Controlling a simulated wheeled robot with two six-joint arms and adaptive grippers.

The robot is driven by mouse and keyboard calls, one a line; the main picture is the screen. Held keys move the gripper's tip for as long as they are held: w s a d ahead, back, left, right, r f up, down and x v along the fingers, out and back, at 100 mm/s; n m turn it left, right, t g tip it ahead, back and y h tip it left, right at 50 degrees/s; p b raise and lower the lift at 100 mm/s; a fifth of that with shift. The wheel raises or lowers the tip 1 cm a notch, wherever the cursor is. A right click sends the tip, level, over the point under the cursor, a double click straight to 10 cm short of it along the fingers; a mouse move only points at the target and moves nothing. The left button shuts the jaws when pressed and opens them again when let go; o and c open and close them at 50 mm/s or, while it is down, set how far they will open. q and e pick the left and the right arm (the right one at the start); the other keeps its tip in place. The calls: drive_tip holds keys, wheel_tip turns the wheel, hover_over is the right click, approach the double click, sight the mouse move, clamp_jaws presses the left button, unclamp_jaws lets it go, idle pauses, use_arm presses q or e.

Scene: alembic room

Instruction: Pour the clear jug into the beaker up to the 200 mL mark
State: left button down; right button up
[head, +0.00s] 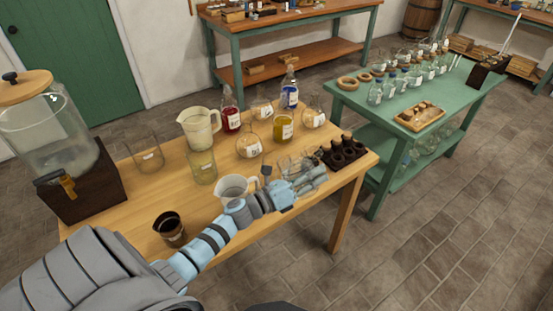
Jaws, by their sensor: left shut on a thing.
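My left gripper (315,178) reaches over the front right of the wooden table. It is shut on a clear glass vessel (288,163), which looks like the clear jug; the gripper partly hides it, so its handle and level are hard to make out. A whitish see-through jug with a handle (234,187) stands behind my left wrist. A tall glass beaker (202,168) stands left of it, upright. A wider labelled glass beaker (148,159) stands further left. Their marks are too small to read. My right gripper is not in view.
A cream jug (198,129), red bottle (230,112), blue bottle (290,92) and yellow flask (283,126) stand behind. A dark rack (343,152) is near the right edge. A dark cup (169,229) and glass dispenser (50,130) are left. The table's front middle is fairly clear.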

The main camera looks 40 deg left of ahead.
sight(317, 188)
use_arm(q)
drive_tip(key=shift+w+a+r+n+p, duration=0.1)
drive_tip(key=shift+a+r+n+p, duration=0.25)
drive_tip(key=shift+r+n, duration=0.15)
drive_tip(key=shift+w+a+r+n+p, duration=0.1)
drive_tip(key=shift+a+r+n+p, duration=0.25)
drive_tip(key=shift+r, duration=0.25)
idle(1.1)
drive_tip(key=shift+w+a+r+n+t+y+p, duration=0.15)
drive_tip(key=shift+a+r+n+p, duration=0.15)
drive_tip(key=shift+r+n, duration=0.2)
drive_tip(key=shift+a+r+n+t+y+p, duration=0.1)
drive_tip(key=shift+a+r+n+p, duration=0.15)
drive_tip(key=shift+r+n+p, duration=0.25)
drive_tip(key=shift+w+a+r+n+t+y+p, duration=0.15)
drive_tip(key=shift+a+r+n, duration=0.15)
drive_tip(key=shift+n, duration=0.25)
idle(1.7)
